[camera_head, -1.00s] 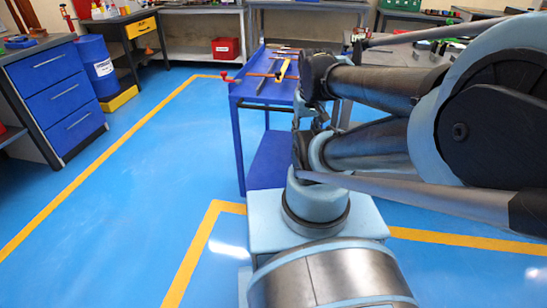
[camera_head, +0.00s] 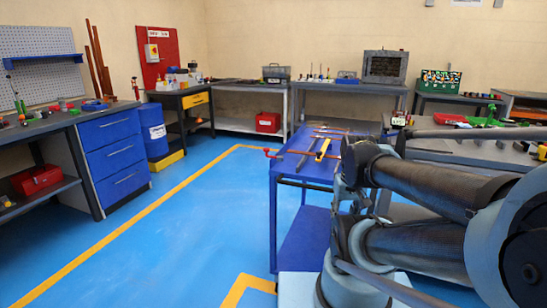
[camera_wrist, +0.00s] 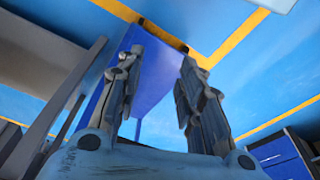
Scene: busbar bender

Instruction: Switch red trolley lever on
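A blue trolley (camera_head: 287,187) stands right of centre in the head view, with tools on its top. A small red lever (camera_head: 270,152) sticks out to the left from the trolley's upper left edge. My gripper (camera_wrist: 161,55) shows in the wrist view with its two fingers apart and nothing between them. Behind the fingers are a blue panel (camera_wrist: 155,80), perhaps the trolley, and the floor. The lever cannot be made out in the wrist view. In the head view my arm covers the trolley's right side, and my gripper is hard to make out.
A workbench with blue drawers (camera_head: 118,155) and a blue drum (camera_head: 152,131) stand at the left. A grey table (camera_head: 480,151) with parts is at the right. A red wall panel (camera_head: 158,52) hangs at the back. Blue floor left of the trolley is clear.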

